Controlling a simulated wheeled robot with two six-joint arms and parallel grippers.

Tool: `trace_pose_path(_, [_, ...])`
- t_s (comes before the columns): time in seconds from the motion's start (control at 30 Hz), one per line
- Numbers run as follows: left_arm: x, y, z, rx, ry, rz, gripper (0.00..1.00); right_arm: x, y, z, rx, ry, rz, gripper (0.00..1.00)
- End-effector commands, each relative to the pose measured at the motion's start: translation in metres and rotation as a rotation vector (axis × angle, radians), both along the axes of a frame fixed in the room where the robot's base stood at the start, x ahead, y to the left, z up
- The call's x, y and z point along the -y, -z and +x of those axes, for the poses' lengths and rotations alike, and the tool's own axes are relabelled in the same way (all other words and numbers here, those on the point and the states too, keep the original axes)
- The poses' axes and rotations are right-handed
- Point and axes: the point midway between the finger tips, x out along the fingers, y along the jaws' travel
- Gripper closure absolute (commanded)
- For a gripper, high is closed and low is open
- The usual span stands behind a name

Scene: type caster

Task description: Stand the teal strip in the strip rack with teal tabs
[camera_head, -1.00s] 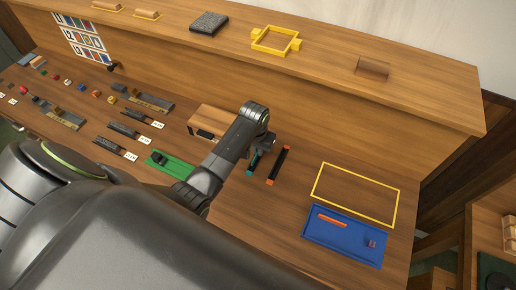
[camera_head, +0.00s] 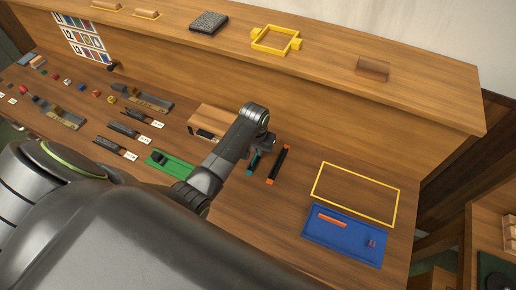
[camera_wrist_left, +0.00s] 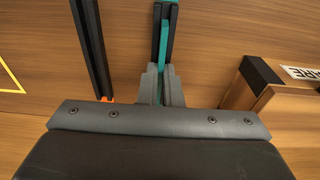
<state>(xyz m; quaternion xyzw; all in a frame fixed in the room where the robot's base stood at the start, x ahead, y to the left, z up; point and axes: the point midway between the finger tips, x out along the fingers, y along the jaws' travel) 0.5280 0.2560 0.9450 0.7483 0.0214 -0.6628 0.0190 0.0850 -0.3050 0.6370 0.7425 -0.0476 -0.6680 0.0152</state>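The strip rack with teal tabs (camera_head: 257,160) is a narrow dark rack on the table, partly covered by my left arm in the head view. In the left wrist view its dark rails (camera_wrist_left: 156,32) run up from the fingers, with a teal tab at the far end. The teal strip (camera_wrist_left: 165,46) shows as a thin teal band between the rails. My left gripper (camera_wrist_left: 161,78) is at the rack with its fingers close together on the strip. I cannot tell how deep the strip sits. My right gripper is not in view.
A similar rack with orange tabs (camera_head: 278,165) stands just beside. A blue tray (camera_head: 345,240) holds an orange strip (camera_head: 332,221). A yellow outline (camera_head: 355,194) marks bare table. A wooden box (camera_head: 212,121) and a green tray (camera_head: 176,166) are to the left.

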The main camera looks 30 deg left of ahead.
Motion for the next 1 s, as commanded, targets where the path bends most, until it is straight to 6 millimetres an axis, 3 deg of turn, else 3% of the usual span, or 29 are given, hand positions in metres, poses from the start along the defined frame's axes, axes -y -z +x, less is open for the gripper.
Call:
trace_pose_path(0.13, [0.000,0.002,0.000,0.000,0.000,0.000,1.00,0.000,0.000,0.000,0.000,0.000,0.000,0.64])
trace_pose_path(0.2, [0.000,0.001,0.000,0.000,0.000,0.000,0.86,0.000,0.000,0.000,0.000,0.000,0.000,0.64])
trace_pose_path(0.33, [0.000,0.001,0.000,0.000,0.000,0.000,0.70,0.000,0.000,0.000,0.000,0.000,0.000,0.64])
trace_pose_path(0.63, [0.000,0.001,0.000,0.000,0.000,0.000,0.70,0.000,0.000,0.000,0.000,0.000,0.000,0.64])
trace_pose_path(1.0, [0.000,-0.017,0.000,0.001,0.000,0.000,0.70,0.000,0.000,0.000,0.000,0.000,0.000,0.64])
